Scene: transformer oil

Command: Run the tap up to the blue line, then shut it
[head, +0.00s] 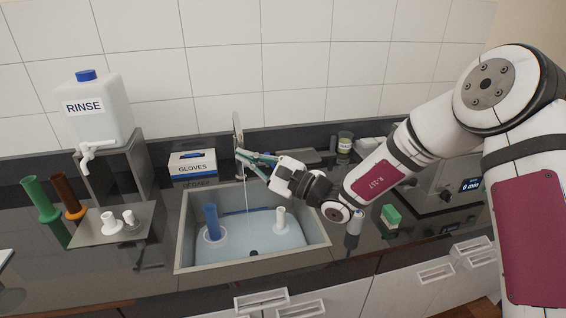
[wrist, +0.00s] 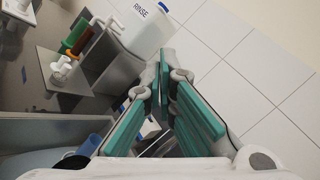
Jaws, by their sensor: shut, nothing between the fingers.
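The tap (head: 238,132) stands at the back of the sink (head: 183,235). A thin stream of water (head: 247,198) falls from it into the sink, where pale blue water (head: 262,238) lies. A blue cylinder (head: 211,218) and a white one (head: 281,219) stand in the water. My gripper (head: 244,157), with teal fingers, is shut and empty right beside the tap. I cannot tell whether it touches it. In the wrist view the fingertips (wrist: 166,75) come together, and the blue cylinder (wrist: 88,146) shows low at the left.
A RINSE jug (head: 101,112) with a spout stands on a grey stand at the left. Green (head: 41,200) and brown (head: 70,198) cylinders and a tray (head: 88,233) with white pieces are near it. A GLOVES box (head: 193,165) sits behind the sink. A green-and-white block (head: 390,216) lies right.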

